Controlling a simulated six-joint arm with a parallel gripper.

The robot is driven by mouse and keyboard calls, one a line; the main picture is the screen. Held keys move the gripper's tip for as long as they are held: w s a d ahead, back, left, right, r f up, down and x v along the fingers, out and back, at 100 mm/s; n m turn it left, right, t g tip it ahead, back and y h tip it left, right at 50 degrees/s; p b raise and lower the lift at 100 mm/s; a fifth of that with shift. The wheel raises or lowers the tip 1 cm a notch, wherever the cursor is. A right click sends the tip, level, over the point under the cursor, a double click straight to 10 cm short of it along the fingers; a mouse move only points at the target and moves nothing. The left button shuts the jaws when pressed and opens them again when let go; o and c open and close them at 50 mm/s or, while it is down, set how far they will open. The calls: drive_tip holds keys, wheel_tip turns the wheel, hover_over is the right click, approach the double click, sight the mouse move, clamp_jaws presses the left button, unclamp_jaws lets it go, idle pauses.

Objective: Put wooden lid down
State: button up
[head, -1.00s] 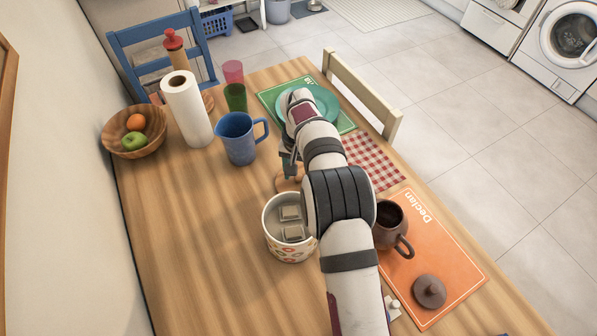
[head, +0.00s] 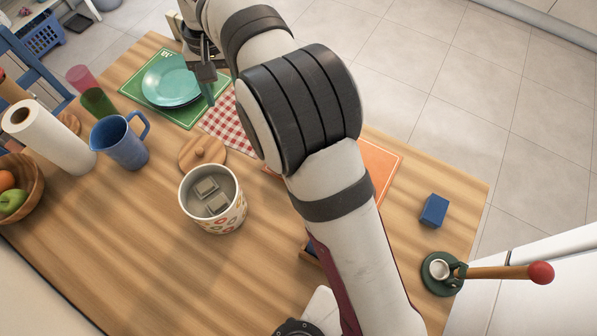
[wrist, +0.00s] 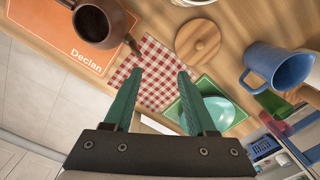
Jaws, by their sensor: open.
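The wooden lid (head: 202,153), round with a small knob, lies on the table right beside the open canister (head: 222,214), between it and the checkered cloth. It also shows in the wrist view (wrist: 198,42). The canister is white with a coloured pattern and holds grey blocks. My gripper (head: 208,88) is raised over the area of the checkered cloth and green placemat, away from the lid. In the wrist view its two green fingers (wrist: 162,95) are spread apart with nothing between them.
A blue pitcher (head: 120,143) and green cup (head: 98,103) stand left of the lid. A teal plate (head: 172,82) lies on a green placemat (head: 150,108). A brown teapot (wrist: 98,22) stands on the orange placemat (wrist: 60,40). Bare table lies in front of the canister.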

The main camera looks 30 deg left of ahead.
drive_tip(key=w+d+r+m, duration=0.1)
drive_tip(key=d+r+m, duration=0.25)
drive_tip(key=d, duration=0.85)
drive_tip(key=w+d+r+m, duration=0.2)
drive_tip(key=d+r, duration=0.2)
drive_tip(key=d, duration=0.7)
drive_tip(key=s+d+f+m+y, duration=0.1)
drive_tip(key=s+d+f+m, duration=0.1)
drive_tip(key=s+d, duration=0.6)
drive_tip(key=s+d+f+m, duration=0.3)
drive_tip(key=s+d+m, duration=0.2)
drive_tip(key=s+d, duration=0.2)
drive_tip(key=shift+s+d+y, duration=0.35)
drive_tip(key=shift+d+y, duration=0.05)
drive_tip(key=shift+d, duration=0.4)
